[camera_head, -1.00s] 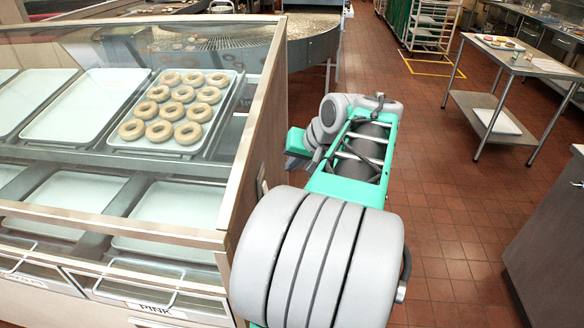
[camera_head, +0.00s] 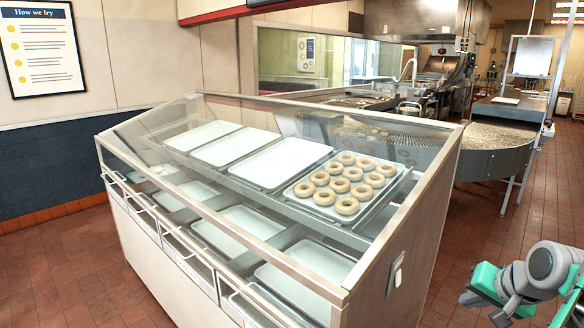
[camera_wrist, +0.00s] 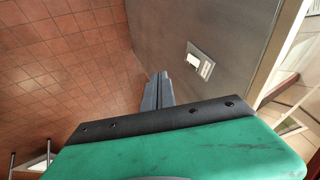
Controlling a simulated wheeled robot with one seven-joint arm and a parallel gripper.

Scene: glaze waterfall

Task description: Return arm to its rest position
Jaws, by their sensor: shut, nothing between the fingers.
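My arm shows at the lower right edge of the head view, in green and grey, to the right of the display case and apart from it. My gripper (camera_wrist: 158,92) shows in the wrist view as two grey fingers close together past a dark bar and green housing. It is shut and holds nothing. Beyond the fingers are the red tile floor (camera_wrist: 70,60) and the grey end panel of the display case (camera_wrist: 170,30), with a white switch plate (camera_wrist: 200,62).
The glass display case (camera_head: 415,225) fills the middle of the head view. A tray of plain donuts (camera_head: 345,185) and several empty trays lie inside. A round metal fryer table (camera_head: 500,150) stands behind at the right. Tile floor (camera_head: 450,240) is clear right of the case.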

